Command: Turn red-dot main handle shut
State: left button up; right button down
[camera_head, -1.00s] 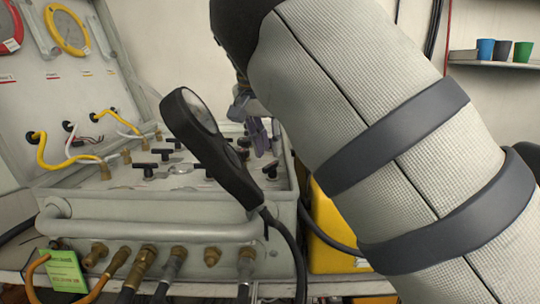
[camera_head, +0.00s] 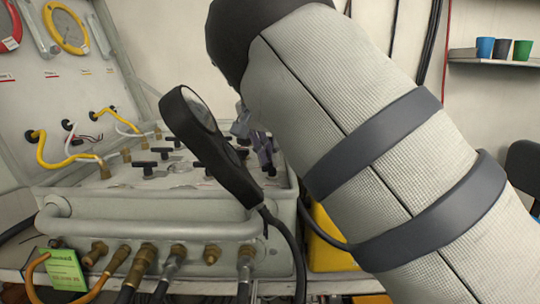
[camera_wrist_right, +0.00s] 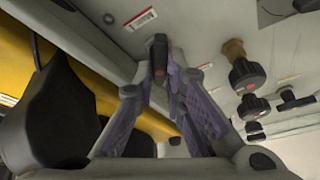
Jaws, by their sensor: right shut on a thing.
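The grey-white air panel (camera_head: 170,205) has several black T-shaped handles on its top. In the right wrist view, a black handle (camera_wrist_right: 158,48) with a dull red dot stands at the panel's edge, between my finger ends. My right gripper (camera_head: 262,150) is over the panel's right side, partly hidden behind the black magnifier and my own arm. In its wrist view the right gripper (camera_wrist_right: 160,85) has purple-padded fingers closed in on this handle from both sides. The handle's lower part and exact contact are hard to see. My left gripper is not in view.
A black magnifier (camera_head: 208,145) on a cable rises in front of the panel's right half. A yellow case (camera_head: 330,245) stands right of the panel. More black knobs (camera_wrist_right: 245,75) sit close to the right in the wrist view. Brass hose fittings (camera_head: 145,257) line the front.

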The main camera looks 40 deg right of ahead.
jog(key=m, duration=0.1)
jog(key=m+g+b, duration=0.1)
jog(key=m, duration=0.1)
jog(key=shift+w+f, duration=0.25)
jog(key=shift+w, duration=0.05)
jog(key=m+g+b, duration=0.1)
jog(key=m, duration=0.2)
jog(key=shift+w+m+g, duration=0.1)
jog(key=shift+m+g, duration=0.2)
jog(key=shift+m, duration=0.1)
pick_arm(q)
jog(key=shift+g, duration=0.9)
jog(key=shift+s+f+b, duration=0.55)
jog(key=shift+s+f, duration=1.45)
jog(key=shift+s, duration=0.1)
pick_arm(e)
jog(key=shift+r+m+g, duration=0.2)
jog(key=shift+m+g, duration=0.3)
jog(key=shift+m, duration=0.9)
jog(key=c, duration=1.9)
grip_release()
jog(key=shift+r, duration=0.1)
